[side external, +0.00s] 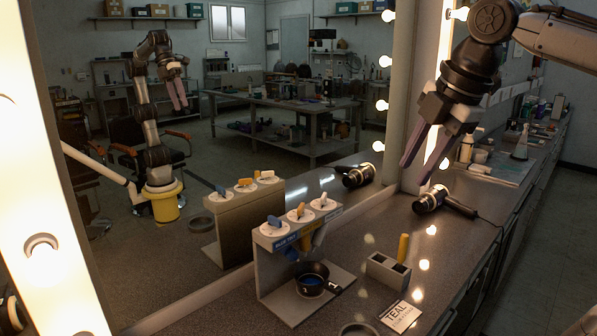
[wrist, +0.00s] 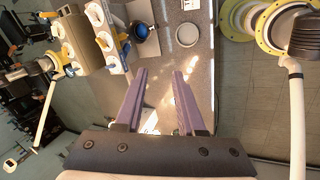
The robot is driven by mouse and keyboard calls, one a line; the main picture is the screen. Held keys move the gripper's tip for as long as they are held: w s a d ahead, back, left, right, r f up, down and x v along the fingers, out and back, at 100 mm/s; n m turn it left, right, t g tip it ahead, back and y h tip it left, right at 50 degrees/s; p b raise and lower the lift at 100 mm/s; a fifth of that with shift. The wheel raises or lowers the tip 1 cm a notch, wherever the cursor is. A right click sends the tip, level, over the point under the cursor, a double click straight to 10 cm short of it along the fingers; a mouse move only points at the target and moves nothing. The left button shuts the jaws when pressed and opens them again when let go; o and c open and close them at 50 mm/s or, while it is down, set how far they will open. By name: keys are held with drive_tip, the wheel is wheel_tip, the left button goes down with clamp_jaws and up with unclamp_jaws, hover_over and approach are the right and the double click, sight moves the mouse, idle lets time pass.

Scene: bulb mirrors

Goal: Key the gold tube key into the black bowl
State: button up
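The dispenser stand (side external: 275,262) stands by the mirror with three knobs on white dials: blue (side external: 274,221), gold (side external: 300,210) and white (side external: 323,199). The gold knob looks like the gold tube key. The black bowl (side external: 312,277), with blue stuff in it, sits on the stand's foot under the tubes. It also shows in the wrist view (wrist: 147,46). A yellow stick (side external: 403,248) stands upright in a grey two-hole block (side external: 388,272). My gripper (side external: 415,174) is open and empty, above the counter, to the right of and higher than the stand.
A TEAL card (side external: 401,317) and a grey dish (side external: 357,329) lie at the counter's front. A black hair dryer (side external: 440,201) lies below my gripper. The lit mirror (side external: 230,120) along the counter's left side reflects the stand and my arm. Counter space right of the stand is partly clear.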

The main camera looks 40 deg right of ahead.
drive_tip(key=w+d+r+n, duration=0.1)
drive_tip(key=w+r+n, duration=0.3)
drive_tip(key=w, duration=0.5)
drive_tip(key=n+g, duration=0.4)
hover_over(301, 205)
drive_tip(key=a, duration=0.2)
wheel_tip(301, 205, down, 14)
drive_tip(key=f, duration=0.1)
drive_tip(key=shift+h, duration=0.4)
drive_tip(key=shift+s+d+f, duration=0.1)
drive_tip(key=shift+d+f, duration=0.15)
drive_tip(key=shift+f, duration=0.95)
drive_tip(key=shift+w+d+f, duration=0.1)
drive_tip(key=shift+d+f, duration=0.2)
drive_tip(key=shift+f, duration=0.9)
drive_tip(key=shift+s+d+f, duration=0.1)
drive_tip(key=shift+d+f, duration=0.15)
drive_tip(key=shift+f, duration=0.95)
drive_tip(key=shift+f, duration=0.35)
clamp_jaws()
